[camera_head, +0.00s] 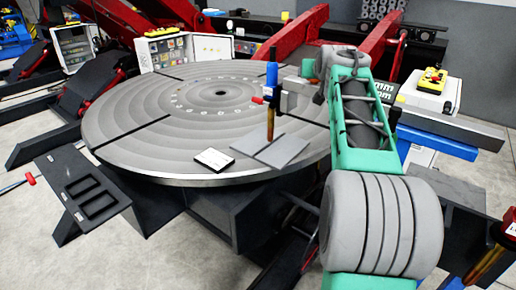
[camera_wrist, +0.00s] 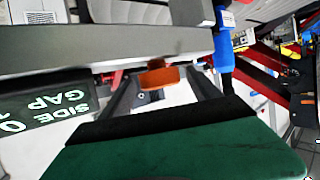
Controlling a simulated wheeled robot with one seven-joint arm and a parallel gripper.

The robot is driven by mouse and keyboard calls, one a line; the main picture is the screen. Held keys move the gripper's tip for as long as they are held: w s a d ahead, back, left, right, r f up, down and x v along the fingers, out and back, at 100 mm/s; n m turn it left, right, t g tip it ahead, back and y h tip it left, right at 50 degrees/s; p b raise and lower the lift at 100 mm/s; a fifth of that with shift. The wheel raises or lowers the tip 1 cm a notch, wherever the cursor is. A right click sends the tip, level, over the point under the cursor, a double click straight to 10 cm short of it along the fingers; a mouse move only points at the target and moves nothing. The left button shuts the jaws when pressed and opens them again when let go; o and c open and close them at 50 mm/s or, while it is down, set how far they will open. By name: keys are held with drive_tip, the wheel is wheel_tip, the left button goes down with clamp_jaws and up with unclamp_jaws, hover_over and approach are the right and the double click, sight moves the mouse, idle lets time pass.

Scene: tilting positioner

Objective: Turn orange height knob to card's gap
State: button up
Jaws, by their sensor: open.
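The orange knob (camera_wrist: 157,76) shows in the wrist view, just under a grey bar. My open gripper (camera_wrist: 162,84) has one dark finger on each side of it, with a visible gap on both sides. In the head view my gripper (camera_head: 287,98) is beside the upright torch (camera_head: 271,75) with a blue top; I cannot make out the orange knob there. The dark green card (camera_wrist: 48,112) shows upside down in the wrist view, with "SIDE" and "GAP" readable and the figures cut off. A green board with "mm" (camera_head: 384,97) stands behind my arm in the head view.
The torch stands over grey plates (camera_head: 272,150) on the large round table (camera_head: 130,150). A small white card (camera_head: 213,159) lies near its front edge. A red-tipped part (camera_head: 258,100) sticks out left of the torch. Red arms (camera_head: 300,35) rise behind.

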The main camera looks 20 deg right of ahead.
drive_tip(key=shift+s+d+r+n+y, duration=0.15)
drive_tip(key=shift+d+n+y, duration=0.1)
drive_tip(key=shift+n+y, duration=0.2)
drive_tip(key=b+v, duration=0.2)
drive_tip(key=v, duration=0.5)
drive_tip(key=s+a+f+n+g+y+p, duration=0.1)
drive_tip(key=s+a+f+p, duration=0.2)
drive_tip(key=a, duration=0.5)
drive_tip(key=s+a+f+g+y+p, duration=0.2)
drive_tip(key=s+a+f+p, duration=0.2)
drive_tip(key=a, duration=0.4)
drive_tip(key=s+a+f+n+g+y+p, duration=0.1)
drive_tip(key=s+a+f+g+p, duration=0.1)
drive_tip(key=s+a+p, duration=0.3)
drive_tip(key=s+a+f, duration=0.1)
drive_tip(key=a, duration=0.2)
drive_tip(key=shift+s+a+f+n, duration=0.2)
drive_tip(key=shift+a+f+n, duration=0.1)
drive_tip(key=shift+a+n, duration=0.05)
